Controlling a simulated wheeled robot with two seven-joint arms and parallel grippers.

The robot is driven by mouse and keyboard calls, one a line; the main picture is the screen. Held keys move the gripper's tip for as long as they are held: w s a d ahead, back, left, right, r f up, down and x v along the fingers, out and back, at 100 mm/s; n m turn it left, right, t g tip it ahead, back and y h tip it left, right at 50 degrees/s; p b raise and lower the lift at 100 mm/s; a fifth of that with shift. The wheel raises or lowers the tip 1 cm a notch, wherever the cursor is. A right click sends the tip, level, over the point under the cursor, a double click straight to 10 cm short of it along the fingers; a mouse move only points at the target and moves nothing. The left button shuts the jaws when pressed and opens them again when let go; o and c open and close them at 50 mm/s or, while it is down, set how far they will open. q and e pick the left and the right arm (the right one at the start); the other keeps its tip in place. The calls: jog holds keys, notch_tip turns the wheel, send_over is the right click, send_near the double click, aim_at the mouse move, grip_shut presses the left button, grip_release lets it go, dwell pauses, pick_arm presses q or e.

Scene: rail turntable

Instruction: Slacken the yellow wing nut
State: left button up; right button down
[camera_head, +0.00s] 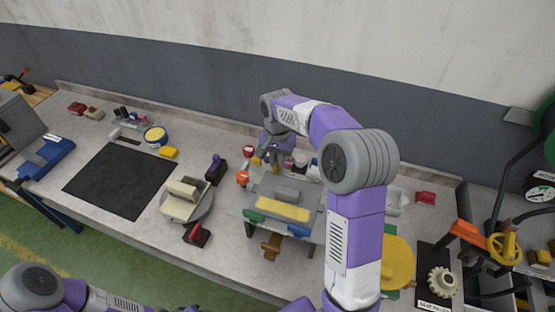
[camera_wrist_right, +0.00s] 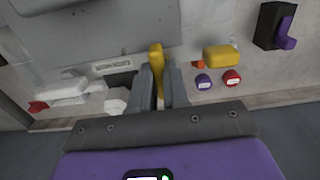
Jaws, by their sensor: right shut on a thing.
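The yellow wing nut (camera_wrist_right: 156,57) shows in the wrist view as an upright yellow piece between my right gripper's fingers, at the edge of a grey plate. My right gripper (camera_wrist_right: 160,84) is shut on it, and the fingers cover its lower part. In the head view, my right gripper (camera_head: 266,160) reaches down at the back left of the grey fixture (camera_head: 268,190). A small yellow patch shows beside it there, but I cannot tell whether it is the nut. My left arm shows at the bottom left, with its gripper out of view.
A yellow block (camera_wrist_right: 221,55), a red jar (camera_wrist_right: 232,77) and a purple jar (camera_wrist_right: 203,81) stand close beside the right gripper. A purple-handled tool in a black holder (camera_head: 216,171) and a round turntable (camera_head: 197,211) are further left. A black mat (camera_head: 120,180) lies clear.

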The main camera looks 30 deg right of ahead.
jog(key=shift+n, duration=0.3)
jog(key=n+p, duration=0.1)
jog(key=n, duration=0.2)
jog(key=shift+n+p, duration=0.35)
jog(key=shift+n, duration=0.05)
jog(key=n+p, duration=0.1)
jog(key=n, duration=0.3)
jog(key=n+p, duration=0.1)
jog(key=n, duration=0.3)
jog(key=shift+n, duration=0.4)
jog(key=n+p, duration=0.1)
jog(key=n, duration=0.3)
jog(key=shift+n, duration=0.3)
jog(key=c, duration=1.1)
grip_release()
